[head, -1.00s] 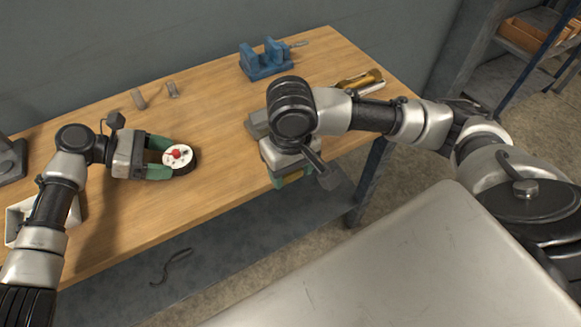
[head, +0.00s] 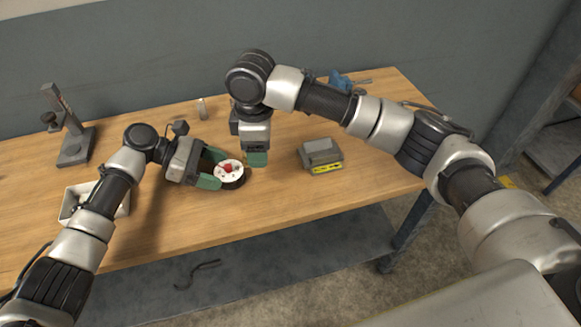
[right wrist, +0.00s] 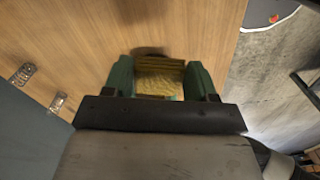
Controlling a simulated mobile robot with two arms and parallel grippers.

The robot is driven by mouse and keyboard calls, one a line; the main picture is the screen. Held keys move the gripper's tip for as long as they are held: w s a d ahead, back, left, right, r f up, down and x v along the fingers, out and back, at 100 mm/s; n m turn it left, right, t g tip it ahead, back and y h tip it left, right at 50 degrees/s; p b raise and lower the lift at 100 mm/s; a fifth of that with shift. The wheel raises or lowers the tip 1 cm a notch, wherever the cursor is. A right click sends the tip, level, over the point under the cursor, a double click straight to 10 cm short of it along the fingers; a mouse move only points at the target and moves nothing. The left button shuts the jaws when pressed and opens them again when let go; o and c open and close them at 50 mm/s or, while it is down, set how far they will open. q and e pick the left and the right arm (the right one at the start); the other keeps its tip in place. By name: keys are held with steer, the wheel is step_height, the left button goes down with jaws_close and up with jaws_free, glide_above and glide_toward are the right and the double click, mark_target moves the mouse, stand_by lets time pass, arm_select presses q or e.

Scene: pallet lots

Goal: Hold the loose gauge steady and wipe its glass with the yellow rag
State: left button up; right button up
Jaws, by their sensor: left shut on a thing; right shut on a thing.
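The loose gauge (head: 229,178) is a round, dark-rimmed dial with a white face and a red spot at its middle. My left gripper (head: 212,172) is shut on its sides and holds it at the bench top, face up. My right gripper (head: 256,160) points down just right of and behind the gauge, apart from it. In the right wrist view its green fingers are shut on the folded yellow rag (right wrist: 160,78). In the head view the rag is mostly hidden by the fingers.
A grey block with a yellow label (head: 320,155) sits right of my right gripper. A white tray (head: 122,205) and a dark stand (head: 72,145) are at the left. A blue vise (head: 340,80) is at the back. The bench's front edge (head: 300,210) is clear.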

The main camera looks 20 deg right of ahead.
mark_target(232, 180)
steer(key=shift+w+a+r+n, duration=0.65)
steer(key=shift+w+a+n, duration=0.25)
steer(key=shift+n, duration=0.2)
steer(key=shift+w+a+n, duration=0.15)
steer(key=shift+a+n, duration=0.1)
steer(key=shift+n, duration=0.15)
steer(key=shift+f, duration=2.45)
steer(key=shift+f, duration=0.45)
steer(key=shift+w, duration=0.45)
steer(key=shift+s, duration=0.95)
steer(key=shift+w, duration=0.1)
